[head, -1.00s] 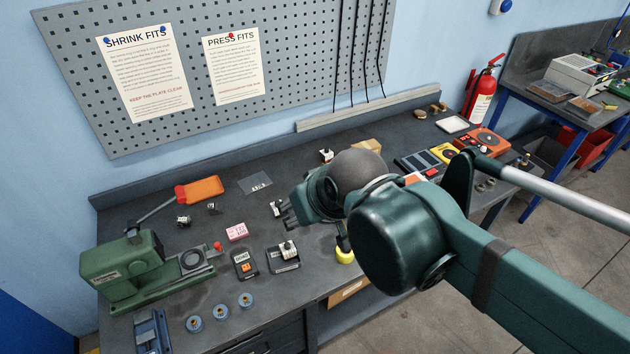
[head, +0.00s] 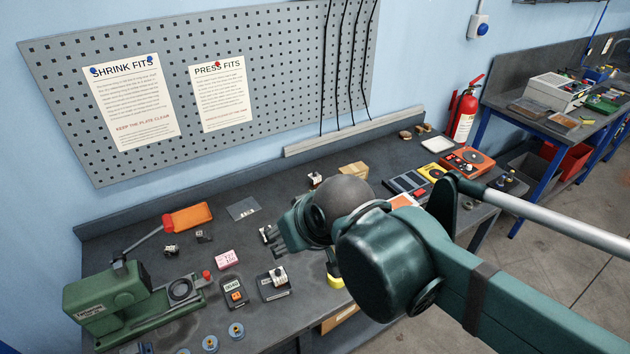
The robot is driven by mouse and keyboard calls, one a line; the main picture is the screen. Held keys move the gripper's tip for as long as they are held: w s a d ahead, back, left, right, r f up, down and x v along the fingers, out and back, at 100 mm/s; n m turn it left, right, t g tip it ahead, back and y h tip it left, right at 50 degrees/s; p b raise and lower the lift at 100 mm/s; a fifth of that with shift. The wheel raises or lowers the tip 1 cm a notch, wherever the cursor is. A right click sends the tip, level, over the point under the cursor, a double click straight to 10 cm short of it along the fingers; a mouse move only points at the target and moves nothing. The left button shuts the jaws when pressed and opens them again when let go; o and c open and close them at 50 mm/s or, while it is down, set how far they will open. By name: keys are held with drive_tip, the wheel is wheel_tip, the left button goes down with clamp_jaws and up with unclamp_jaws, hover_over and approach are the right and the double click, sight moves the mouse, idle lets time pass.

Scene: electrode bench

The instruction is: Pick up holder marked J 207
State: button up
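No marking reading J 207 is legible in this view, so I cannot tell which holder bears it. Several small black-and-white holders stand on the bench. One holder (head: 265,234) is right at the tips of my gripper (head: 277,241), at their left; whether they touch is unclear. Two more, a left holder (head: 171,250) and a darker holder (head: 204,236), stand near the orange-headed tool. Another holder (head: 315,181) is behind my wrist, near a cardboard-coloured block. One more sits on a dark square device (head: 273,287). My gripper points left, low over the bench; its finger gap is not clear.
A green press (head: 110,300) fills the bench's left end. A pink marked block (head: 227,259), a dark meter (head: 234,293) and blue rings (head: 236,331) lie in front. An orange-headed tool (head: 190,216) lies behind. An orange hotplate (head: 467,161) is at right. My arm hides the bench's middle right.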

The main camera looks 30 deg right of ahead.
drive_tip(key=shift+w, duration=0.1)
drive_tip(key=m+g+h, duration=0.5)
drive_tip(key=m+g, duration=0.2)
drive_tip(key=m, duration=1)
hover_over(313, 177)
drive_tip(key=a, duration=0.2)
wheel_tip(313, 177, down, 22)
drive_tip(key=shift+a+b, duration=0.15)
drive_tip(key=shift+b, duration=0.25)
drive_tip(key=shift+f+y, duration=0.15)
drive_tip(key=shift+y, duration=0.15)
drive_tip(key=shift+x, duration=1.25)
